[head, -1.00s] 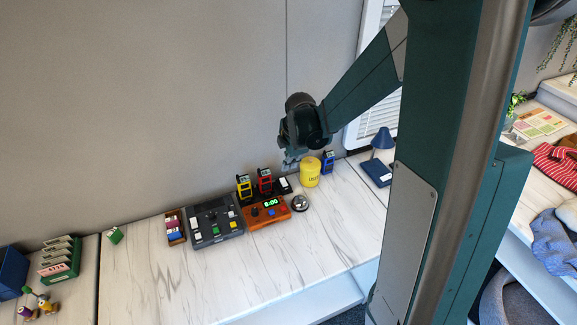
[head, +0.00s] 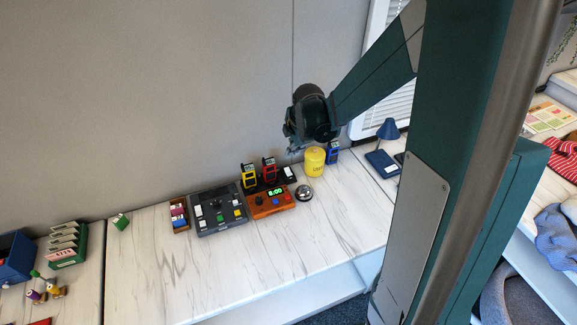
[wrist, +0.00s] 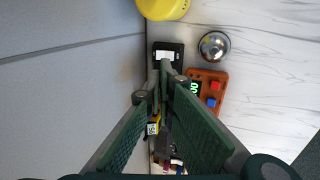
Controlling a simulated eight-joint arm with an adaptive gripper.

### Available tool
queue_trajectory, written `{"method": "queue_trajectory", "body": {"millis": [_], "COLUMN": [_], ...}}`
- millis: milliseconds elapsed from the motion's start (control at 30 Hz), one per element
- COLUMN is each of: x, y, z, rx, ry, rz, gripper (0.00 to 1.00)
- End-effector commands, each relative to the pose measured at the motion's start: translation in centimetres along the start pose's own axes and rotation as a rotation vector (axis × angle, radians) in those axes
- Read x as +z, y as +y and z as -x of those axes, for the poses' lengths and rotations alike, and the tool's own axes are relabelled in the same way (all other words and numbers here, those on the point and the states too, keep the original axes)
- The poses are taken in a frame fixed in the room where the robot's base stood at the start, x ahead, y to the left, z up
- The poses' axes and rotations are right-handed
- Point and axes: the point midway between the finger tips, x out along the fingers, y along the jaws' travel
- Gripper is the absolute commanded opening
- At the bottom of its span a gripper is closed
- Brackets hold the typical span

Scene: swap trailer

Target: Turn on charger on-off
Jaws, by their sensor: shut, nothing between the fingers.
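The charger (head: 287,175) is a dark base against the back wall, holding a yellow handset (head: 249,176) and a red handset (head: 269,170). Its right end carries a white switch (wrist: 163,57), whose on or off position I cannot tell. My gripper (head: 293,150) is above that end in the head view. In the wrist view my gripper (wrist: 166,68) is shut and empty, its tips overlapping the black end just beside the switch. Contact cannot be told. The fingers hide much of the charger and the red handset; part of the yellow handset (wrist: 152,129) shows.
A yellow cylinder (head: 314,161) and blue handset (head: 333,153) stand to the right. A silver bell (head: 304,193) and orange clock box (head: 270,203) are in front. A dark button panel (head: 220,222) lies left. The front of the desk is clear.

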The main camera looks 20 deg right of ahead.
Motion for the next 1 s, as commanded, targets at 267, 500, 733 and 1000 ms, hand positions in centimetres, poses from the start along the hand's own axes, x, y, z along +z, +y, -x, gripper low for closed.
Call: {"method": "queue_trajectory", "body": {"millis": [267,500,733,1000], "x": [0.0,0.0,0.0,0.0], "y": [0.0,0.0,0.0,0.0], "z": [-0.5,-2.1,-4.4,-7.2], "rx": [0.0,-0.001,-0.001,-0.001], "ry": [0.0,0.0,0.0,0.0], "rz": [0.0,0.0,0.0,0.0], "gripper": [0.0,0.0,0.0,0.0]}}
